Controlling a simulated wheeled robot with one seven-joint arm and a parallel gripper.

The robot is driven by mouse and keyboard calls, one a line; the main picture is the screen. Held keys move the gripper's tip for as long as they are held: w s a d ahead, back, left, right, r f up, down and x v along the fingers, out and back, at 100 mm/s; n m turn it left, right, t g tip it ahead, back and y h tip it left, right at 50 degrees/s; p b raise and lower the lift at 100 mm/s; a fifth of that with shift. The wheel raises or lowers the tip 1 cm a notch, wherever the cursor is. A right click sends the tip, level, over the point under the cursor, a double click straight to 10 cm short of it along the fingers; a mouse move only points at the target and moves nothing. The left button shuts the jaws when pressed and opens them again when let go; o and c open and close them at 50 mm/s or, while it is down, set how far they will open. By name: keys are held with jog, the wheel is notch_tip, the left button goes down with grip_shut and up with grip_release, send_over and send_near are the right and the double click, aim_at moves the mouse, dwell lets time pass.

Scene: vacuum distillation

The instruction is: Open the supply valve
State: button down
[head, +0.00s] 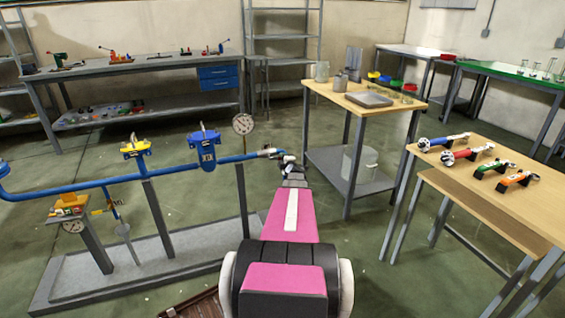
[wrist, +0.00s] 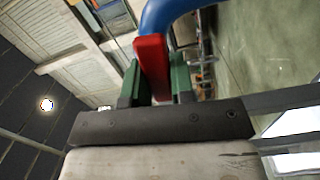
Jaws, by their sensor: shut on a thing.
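A blue pipe (head: 100,183) runs across the left half of the head view, with its right end near my gripper (head: 287,160). In the wrist view, a red handle (wrist: 150,52) stands between the green fingers of my gripper (wrist: 157,85), which is shut on it. A blue curved pipe (wrist: 168,13) is just beyond the handle. In the head view the red handle is not clearly visible, being small and close to my gripper. I cannot tell how far the handle is turned.
A round gauge (head: 243,124), a blue filter body (head: 206,150) and a yellow valve (head: 135,148) sit along the pipe. A wooden table (head: 490,205) with several coloured-handled parts stands right. A smaller table (head: 345,97) stands behind my arm. Floor between them is clear.

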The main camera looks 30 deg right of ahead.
jog(key=shift+r+n, duration=0.25)
jog(key=shift+n, duration=0.15)
jog(key=c, duration=1)
grip_release()
jog(key=shift+o, duration=0.2)
jog(key=shift+s, duration=0.15)
jog(key=v, duration=1)
jog(key=shift+s, duration=0.3)
